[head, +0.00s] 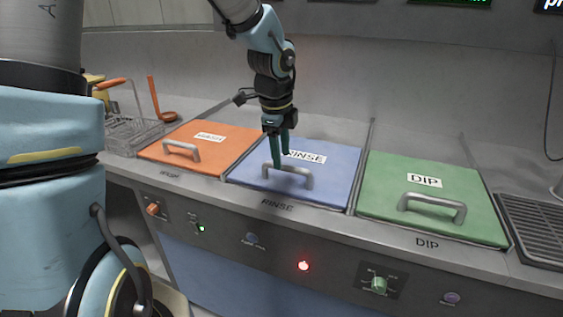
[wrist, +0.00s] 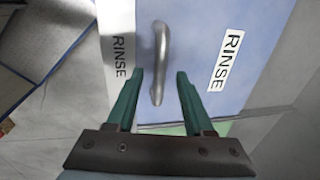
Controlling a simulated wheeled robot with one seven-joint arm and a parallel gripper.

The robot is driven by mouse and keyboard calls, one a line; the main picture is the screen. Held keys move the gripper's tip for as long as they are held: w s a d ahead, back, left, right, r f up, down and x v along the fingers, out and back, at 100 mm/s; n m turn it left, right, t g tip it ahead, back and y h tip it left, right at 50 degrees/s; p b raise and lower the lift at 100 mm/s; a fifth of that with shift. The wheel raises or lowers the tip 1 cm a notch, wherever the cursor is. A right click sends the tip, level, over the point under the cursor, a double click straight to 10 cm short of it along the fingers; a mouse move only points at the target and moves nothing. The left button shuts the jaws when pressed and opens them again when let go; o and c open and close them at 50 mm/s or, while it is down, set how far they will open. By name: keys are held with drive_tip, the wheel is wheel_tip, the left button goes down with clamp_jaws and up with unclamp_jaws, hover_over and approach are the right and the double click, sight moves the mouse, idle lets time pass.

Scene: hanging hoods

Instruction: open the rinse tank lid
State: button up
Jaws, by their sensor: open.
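The rinse tank lid (head: 322,182) is a flat blue panel, lying closed in the counter between two other lids. It carries a white RINSE label (head: 307,157) and a grey bar handle (head: 296,180) near its front edge. My gripper (head: 276,160) points down over the handle, its green fingers apart. In the wrist view the handle (wrist: 159,62) lies ahead, its near end between the open fingertips (wrist: 160,74). I cannot tell whether the fingers touch it. The lid (wrist: 200,35) fills much of that view.
An orange lid (head: 215,146) is to the left and a green DIP lid (head: 430,190) to the right, both closed with handles. A wire basket (head: 130,133) and an orange ladle (head: 155,100) stand at far left. Knobs and a lit red button (head: 303,265) line the front panel.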

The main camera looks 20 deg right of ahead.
drive_tip(key=shift+w+d+f, duration=0.1)
drive_tip(key=shift+f, duration=0.6)
drive_tip(key=shift+w+d+f, duration=0.1)
drive_tip(key=shift+f, duration=0.55)
drive_tip(key=shift+c, duration=0.2)
clamp_jaws()
